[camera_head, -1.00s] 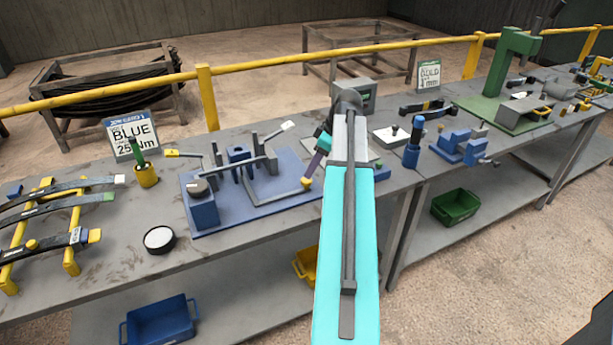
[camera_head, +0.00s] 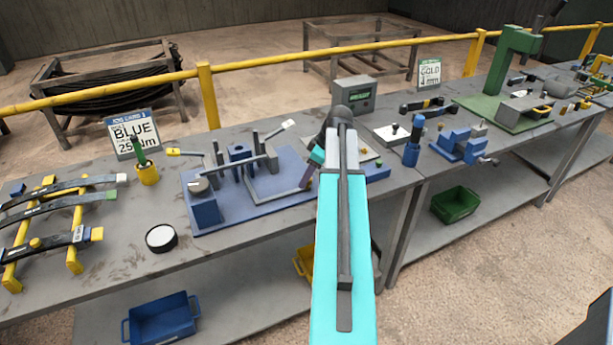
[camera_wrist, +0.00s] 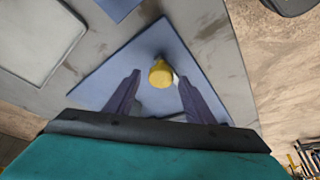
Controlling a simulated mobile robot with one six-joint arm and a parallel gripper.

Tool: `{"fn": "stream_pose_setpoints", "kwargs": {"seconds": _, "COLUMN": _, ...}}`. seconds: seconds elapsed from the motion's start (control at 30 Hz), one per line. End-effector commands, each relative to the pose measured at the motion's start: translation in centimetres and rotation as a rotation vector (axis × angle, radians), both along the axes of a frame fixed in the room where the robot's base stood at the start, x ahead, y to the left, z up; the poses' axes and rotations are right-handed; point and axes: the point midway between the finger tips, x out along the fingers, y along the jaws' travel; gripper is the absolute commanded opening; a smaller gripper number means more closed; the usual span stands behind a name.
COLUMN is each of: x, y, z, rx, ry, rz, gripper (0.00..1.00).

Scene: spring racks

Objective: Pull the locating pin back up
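In the wrist view, the locating pin (camera_wrist: 160,74) shows as a yellow rounded head above a blue base plate (camera_wrist: 100,85). My gripper (camera_wrist: 159,78) is open, with one dark purple finger on each side of the yellow head. A gap shows between the head and each finger, so nothing is gripped. In the head view, my gripper (camera_head: 307,176) is low over the right part of the blue plate (camera_head: 235,218), by the end of a bent grey rod. The pin head is hidden there behind my finger.
Upright blue and grey fixture parts (camera_head: 240,160) and a blue block with a dial (camera_head: 204,208) stand on the plate left of my gripper. A grey display box (camera_head: 355,95) stands behind my arm. A round black-rimmed disc (camera_head: 160,238) lies on the bench at left.

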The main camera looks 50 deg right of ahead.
Motion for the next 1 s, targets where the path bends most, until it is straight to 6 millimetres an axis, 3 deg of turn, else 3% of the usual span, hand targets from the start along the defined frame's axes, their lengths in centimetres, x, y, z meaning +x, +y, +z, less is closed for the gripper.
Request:
{"fn": "stream_pose_setpoints", "kwargs": {"seconds": 0.03, "x": 0.0, "y": 0.0, "z": 0.0, "rx": 0.0, "ry": 0.0, "rz": 0.0, "gripper": 0.42}}
{"fn": "stream_pose_setpoints", "kwargs": {"seconds": 0.3, "x": 0.0, "y": -0.1, "z": 0.0, "rx": 0.0, "ry": 0.0, "rz": -0.001, "gripper": 0.0}}
{"fn": "stream_pose_setpoints", "kwargs": {"seconds": 0.57, "x": 0.0, "y": -0.2, "z": 1.2, "rx": -0.004, "ry": -0.003, "rz": -0.003, "gripper": 0.0}}
{"fn": "stream_pose_setpoints", "kwargs": {"seconds": 1.0, "x": 0.1, "y": -0.4, "z": 8.3, "rx": -0.005, "ry": -0.005, "rz": -0.004, "gripper": 0.0}}
